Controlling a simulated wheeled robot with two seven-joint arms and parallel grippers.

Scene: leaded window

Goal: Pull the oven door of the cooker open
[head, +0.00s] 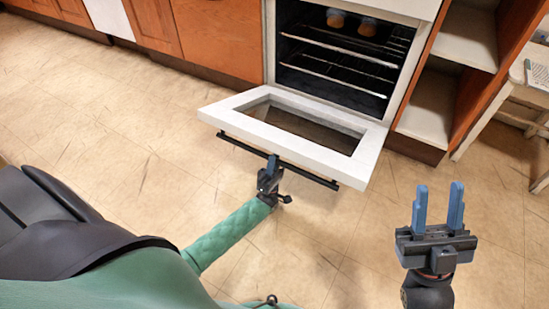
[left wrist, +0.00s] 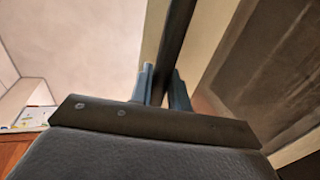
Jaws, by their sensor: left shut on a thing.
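The white oven door (head: 365,168) of the cooker (head: 270,40) is swung down, close to level, and the dark oven inside shows with its wire racks. A black bar handle (head: 312,177) runs along the door's outer edge. My left gripper (head: 272,162) is at the middle of this handle and shut on it. In the left wrist view the fingers (left wrist: 162,85) stand on both sides of the dark handle (left wrist: 178,35). My right gripper (head: 438,205) is open and empty, above the floor to the right of the door.
A pale stool or table (head: 520,90) is at the far right. The tiled floor (head: 120,130) in front is clear.

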